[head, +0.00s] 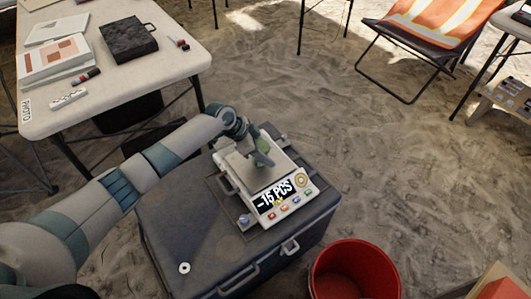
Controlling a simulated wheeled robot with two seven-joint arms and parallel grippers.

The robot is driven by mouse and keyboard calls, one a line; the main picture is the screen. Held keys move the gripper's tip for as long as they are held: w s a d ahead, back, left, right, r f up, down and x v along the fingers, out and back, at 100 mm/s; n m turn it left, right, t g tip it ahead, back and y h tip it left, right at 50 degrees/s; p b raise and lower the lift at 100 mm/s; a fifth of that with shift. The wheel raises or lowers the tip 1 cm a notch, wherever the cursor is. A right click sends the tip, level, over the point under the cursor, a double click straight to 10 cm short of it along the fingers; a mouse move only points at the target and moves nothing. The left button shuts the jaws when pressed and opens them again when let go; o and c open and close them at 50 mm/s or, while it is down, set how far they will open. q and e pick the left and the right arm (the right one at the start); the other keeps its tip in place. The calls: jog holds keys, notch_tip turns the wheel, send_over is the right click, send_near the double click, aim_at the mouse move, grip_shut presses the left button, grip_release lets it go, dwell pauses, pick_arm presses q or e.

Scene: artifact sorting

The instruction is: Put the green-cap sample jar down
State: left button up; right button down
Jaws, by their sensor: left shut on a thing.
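My left gripper (260,148) is above the weighing plate of a white counting scale (284,207). It is shut on the green-cap sample jar (264,146), of which a small green part shows among the fingers. The rest of the jar is largely hidden by the gripper, and I cannot tell whether it touches the plate (247,174). The scale's display reads "-15 PCS". My right gripper is not in view.
The scale stands on a dark case (205,238) with a white ring (184,268) and a small bluish object (244,221) on top. A red bucket (355,272) stands at the lower right. A table (165,62) with papers and a black box (128,41) is at upper left.

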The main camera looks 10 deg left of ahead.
pick_arm(q)
jog(key=o, duration=1.1)
jog(key=shift+f, duration=0.1)
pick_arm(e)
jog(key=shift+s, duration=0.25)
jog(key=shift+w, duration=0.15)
pick_arm(q)
jog(key=shift+a+r, duration=0.1)
jog(key=shift+r, duration=0.15)
jog(key=v, duration=1.1)
jog(key=shift+a+r+p, duration=0.15)
jog(key=shift+r+p, duration=0.15)
jog(key=shift+p, duration=0.05)
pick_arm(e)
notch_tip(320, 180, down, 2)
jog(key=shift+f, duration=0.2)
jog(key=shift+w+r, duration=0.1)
